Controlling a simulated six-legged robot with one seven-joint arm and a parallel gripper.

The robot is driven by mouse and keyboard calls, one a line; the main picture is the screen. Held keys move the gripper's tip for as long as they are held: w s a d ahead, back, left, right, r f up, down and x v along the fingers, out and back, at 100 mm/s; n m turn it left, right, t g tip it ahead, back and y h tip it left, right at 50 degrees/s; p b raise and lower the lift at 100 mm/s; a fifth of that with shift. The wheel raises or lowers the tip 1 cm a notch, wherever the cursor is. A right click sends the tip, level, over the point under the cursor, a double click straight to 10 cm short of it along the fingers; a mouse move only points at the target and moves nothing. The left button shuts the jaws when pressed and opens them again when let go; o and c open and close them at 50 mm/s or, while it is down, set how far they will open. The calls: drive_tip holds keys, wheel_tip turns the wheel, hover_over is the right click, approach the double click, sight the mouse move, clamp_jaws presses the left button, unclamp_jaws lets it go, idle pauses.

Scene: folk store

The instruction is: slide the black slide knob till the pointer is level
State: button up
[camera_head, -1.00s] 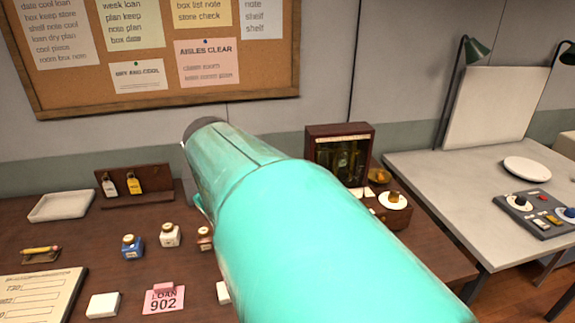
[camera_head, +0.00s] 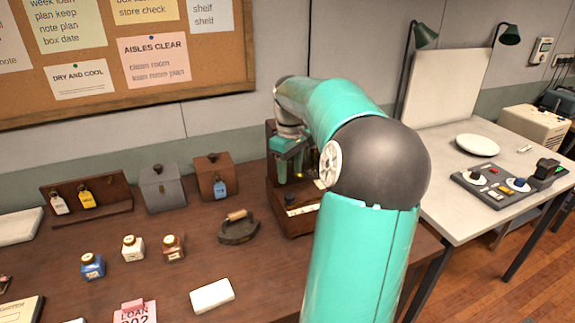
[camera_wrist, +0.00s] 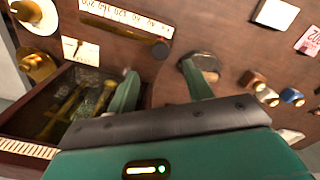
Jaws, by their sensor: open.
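The black slide knob (camera_wrist: 160,51) stands at one end of a slot in the dark wooden balance, beside a white number strip (camera_wrist: 125,17) in the wrist view. A small white card (camera_wrist: 80,50) with a thin dark pointer lies near the slot; I cannot tell whether the pointer is level. The balance (camera_head: 290,218) is partly hidden behind my arm in the head view. My gripper (camera_wrist: 160,88) is open and empty, its fingers apart, with the knob above the gap in the wrist view. It also shows over the balance in the head view (camera_head: 291,165).
A glass-fronted case (camera_wrist: 75,105) with brass parts lies beside the left finger. A brass dish (camera_wrist: 35,66) and a white plate (camera_wrist: 38,15) are at the left. A dark iron (camera_head: 238,228) and small bottles (camera_head: 132,247) stand left of the balance.

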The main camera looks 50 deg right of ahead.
sight(289, 195)
drive_tip(key=shift+a+f, duration=0.1)
drive_tip(key=shift+f, duration=4.35)
drive_tip(key=shift+c, duration=0.2)
drive_tip(key=c, duration=0.7)
